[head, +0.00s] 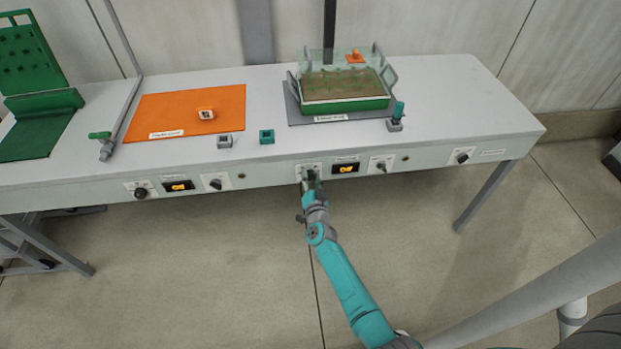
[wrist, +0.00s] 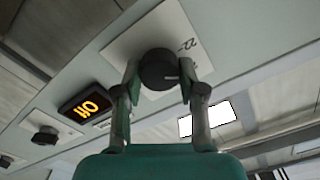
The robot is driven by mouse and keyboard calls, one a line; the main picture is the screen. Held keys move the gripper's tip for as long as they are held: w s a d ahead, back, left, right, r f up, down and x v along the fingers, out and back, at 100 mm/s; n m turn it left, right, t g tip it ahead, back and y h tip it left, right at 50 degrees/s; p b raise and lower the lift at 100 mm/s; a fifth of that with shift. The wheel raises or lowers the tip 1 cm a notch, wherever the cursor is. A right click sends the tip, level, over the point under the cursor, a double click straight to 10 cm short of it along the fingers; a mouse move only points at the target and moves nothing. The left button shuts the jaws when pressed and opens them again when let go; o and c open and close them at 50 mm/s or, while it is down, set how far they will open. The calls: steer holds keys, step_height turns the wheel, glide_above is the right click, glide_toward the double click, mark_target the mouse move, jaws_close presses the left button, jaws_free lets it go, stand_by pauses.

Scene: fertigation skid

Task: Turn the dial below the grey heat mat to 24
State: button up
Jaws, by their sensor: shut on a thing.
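The grey heat mat (head: 293,113) lies on the bench's right half, under a green-rimmed tray of soil and seedlings (head: 345,88). Below it on the bench's front edge is a white dial plate (head: 301,168). My gripper (head: 311,177) is at this plate and mostly hides the dial in the head view. In the wrist view the black dial (wrist: 157,73) sits between my two fingers (wrist: 159,80), which are shut on it from both sides. A pale mark shows on the dial's face. A number, apparently 22, is printed on the plate.
An orange display right of the dial (head: 345,169) seems to read off; it also shows in the wrist view (wrist: 86,104). Another knob (head: 381,165) is further right. An orange mat (head: 185,112) with its own dial (head: 140,192) is left. The floor in front is clear.

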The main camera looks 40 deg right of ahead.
steer(key=shift+m, duration=1.1)
steer(key=shift+d, duration=0.1)
steer(key=o, duration=1.2)
steer(key=shift+c, duration=0.2)
steer(key=shift+s, duration=0.15)
steer(key=v, duration=1.2)
